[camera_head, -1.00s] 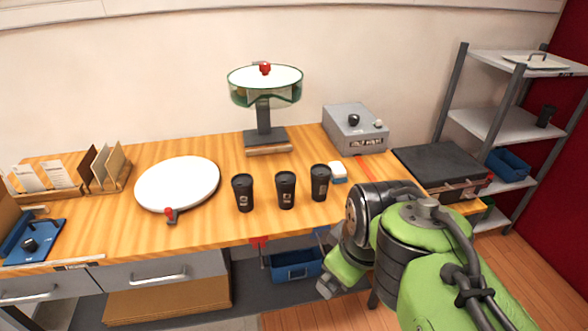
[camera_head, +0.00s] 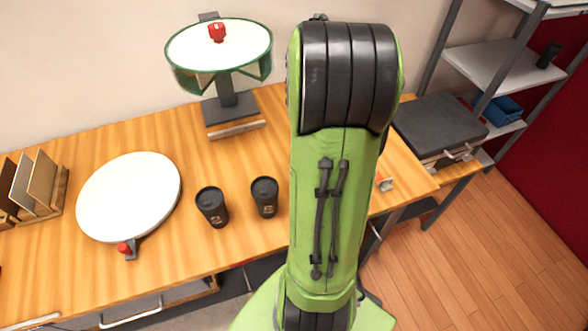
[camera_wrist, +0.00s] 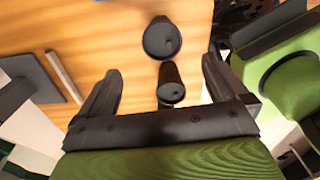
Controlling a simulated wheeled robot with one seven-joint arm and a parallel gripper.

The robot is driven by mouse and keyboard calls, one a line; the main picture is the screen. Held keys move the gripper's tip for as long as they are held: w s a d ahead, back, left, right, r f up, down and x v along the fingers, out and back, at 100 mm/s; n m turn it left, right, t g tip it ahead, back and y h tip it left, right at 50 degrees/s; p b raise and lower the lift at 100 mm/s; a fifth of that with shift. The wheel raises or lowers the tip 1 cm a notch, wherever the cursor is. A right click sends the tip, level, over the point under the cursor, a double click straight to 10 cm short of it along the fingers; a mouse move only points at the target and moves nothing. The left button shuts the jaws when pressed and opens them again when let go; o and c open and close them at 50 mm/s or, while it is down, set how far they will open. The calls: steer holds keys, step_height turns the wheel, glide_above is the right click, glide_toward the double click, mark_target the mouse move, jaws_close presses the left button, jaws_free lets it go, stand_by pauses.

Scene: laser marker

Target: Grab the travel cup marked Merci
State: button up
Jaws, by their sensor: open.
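Two black travel cups stand upright on the wooden table in the head view, a left one (camera_head: 212,206) and a right one (camera_head: 264,196). Each has a small pale mark too small to read, so I cannot tell which says Merci. The third cup is hidden there behind my green arm. In the wrist view, my gripper (camera_wrist: 161,65) is open and empty. One black cup (camera_wrist: 171,84) appears between its fingers and another (camera_wrist: 162,38) beyond it, both seen from above. I cannot tell which cups these are. My gripper is not visible in the head view.
A white round plate (camera_head: 130,195) with a red knob lies left of the cups. A stand with a green-rimmed round top (camera_head: 218,48) is behind them. A dark-lidded box (camera_head: 440,125) sits at the right, beside a metal shelf (camera_head: 500,68).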

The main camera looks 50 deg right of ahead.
steer(key=f, duration=0.3)
steer(key=s+f+b, duration=0.1)
steer(key=shift+a+f, duration=0.3)
steer(key=shift+a, duration=0.05)
steer(key=f, duration=0.3)
steer(key=f+b, duration=0.1)
steer(key=f, duration=0.3)
steer(key=w+f+b, duration=0.1)
steer(key=f, duration=0.2)
steer(key=shift+d+f, duration=0.2)
steer(key=shift+d, duration=0.05)
steer(key=shift+s+a+r, duration=0.1)
steer(key=shift+c, duration=0.2)
steer(key=c, duration=0.7)
